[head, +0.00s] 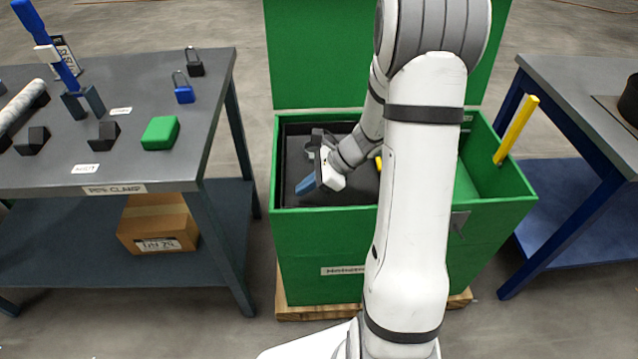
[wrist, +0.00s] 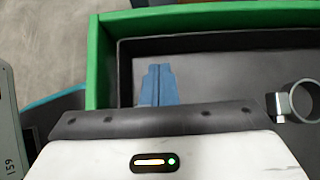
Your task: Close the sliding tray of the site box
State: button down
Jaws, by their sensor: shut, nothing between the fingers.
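The green site box (head: 320,235) stands in the middle of the head view with its lid raised behind it. Its dark sliding tray (head: 295,160) sits in the left part of the box top; the tray also shows in the wrist view (wrist: 230,65). My gripper (head: 306,185) is over the left part of the tray, its blue fingers together and empty. The fingers (wrist: 158,85) show in the wrist view above the tray floor, near its left wall. I cannot tell whether they touch the tray. My arm hides the tray's right part.
A left workbench (head: 215,90) holds padlocks, a green block (head: 160,132) and a blue clamp. A right table (head: 580,90) stands close to the box. A metal ring (wrist: 300,100) lies in the tray.

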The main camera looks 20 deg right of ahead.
jog(key=shift+d, duration=0.1)
jog(key=d, duration=0.1)
jog(key=s+d+p, duration=0.1)
jog(key=d, duration=0.1)
jog(key=d+r, duration=0.1)
jog(key=shift+s+d, duration=0.2)
jog(key=shift+d, duration=0.05)
jog(key=p+v, duration=0.2)
jog(key=v, duration=0.6)
jog(key=b, duration=0.3)
send_near(296, 177)
jog(key=a, duration=0.1)
jog(key=a+b, duration=0.1)
jog(key=w+a+b, duration=0.1)
jog(key=shift+a+f, duration=0.3)
jog(key=shift+f, duration=0.05)
jog(key=shift+w+a+r+b, duration=0.1)
jog(key=shift+w+a+b, duration=0.1)
jog(key=shift+a, duration=0.35)
jog(key=shift+w+a+r+b, duration=0.1)
jog(key=shift+a+b, duration=0.1)
jog(key=shift+a, duration=0.4)
jog(key=shift+w+a, duration=0.15)
jog(key=shift+a, duration=0.35)
jog(key=shift+d, duration=0.1)
